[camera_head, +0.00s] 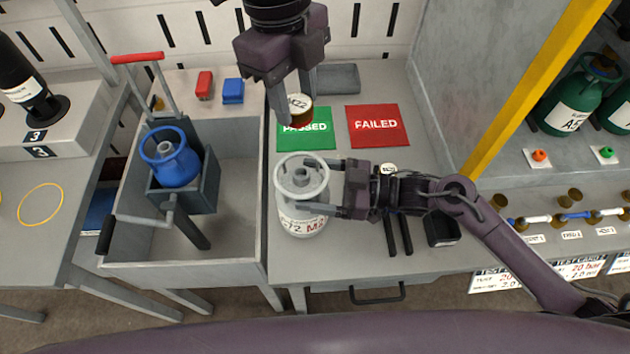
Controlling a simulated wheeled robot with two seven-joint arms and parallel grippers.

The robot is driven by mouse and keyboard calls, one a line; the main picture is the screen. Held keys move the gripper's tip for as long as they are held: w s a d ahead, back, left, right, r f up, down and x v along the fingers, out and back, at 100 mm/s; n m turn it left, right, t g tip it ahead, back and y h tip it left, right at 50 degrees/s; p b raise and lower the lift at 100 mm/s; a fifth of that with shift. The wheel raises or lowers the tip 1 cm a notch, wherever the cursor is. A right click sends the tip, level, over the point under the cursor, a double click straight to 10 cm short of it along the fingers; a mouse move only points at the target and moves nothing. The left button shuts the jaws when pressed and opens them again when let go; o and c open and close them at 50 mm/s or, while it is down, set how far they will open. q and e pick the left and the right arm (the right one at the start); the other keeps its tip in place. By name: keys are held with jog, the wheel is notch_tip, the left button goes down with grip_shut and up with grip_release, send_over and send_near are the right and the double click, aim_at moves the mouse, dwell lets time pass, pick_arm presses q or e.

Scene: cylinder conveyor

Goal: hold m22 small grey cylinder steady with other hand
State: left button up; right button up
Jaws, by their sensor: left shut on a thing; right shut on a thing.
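The small grey cylinder (303,222) stands upright on the bench in front of the green mat. Its label is partly readable, with an "M2" in red. My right gripper (332,190) reaches in from the right and is shut on its upper part, near the collar. My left gripper (292,98) comes down from the top and is shut on a small brown piece with a white top marked M22 (299,104). That piece is above the green PASSED mat (313,139), apart from the cylinder.
A red FAILED mat (377,126) lies right of the green one. On the left, a grey tub (185,270) holds a clamp with a blue cylinder (173,165). A yellow post (530,92) rises at right.

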jog(key=o, duration=1)
jog(key=shift+f, duration=0.1)
jog(key=shift+c, duration=0.2)
jog(key=c, duration=0.5)
jog(key=shift+s+f, duration=0.1)
jog(key=shift+f, duration=0.05)
pick_arm(q)
notch_tip(320, 180, down, 10)
jog(key=m+y, duration=0.1)
jog(key=m, duration=1.1)
jog(key=shift+d+r+m, duration=0.15)
jog(key=shift+r+m, duration=0.1)
jog(key=shift+m, duration=0.05)
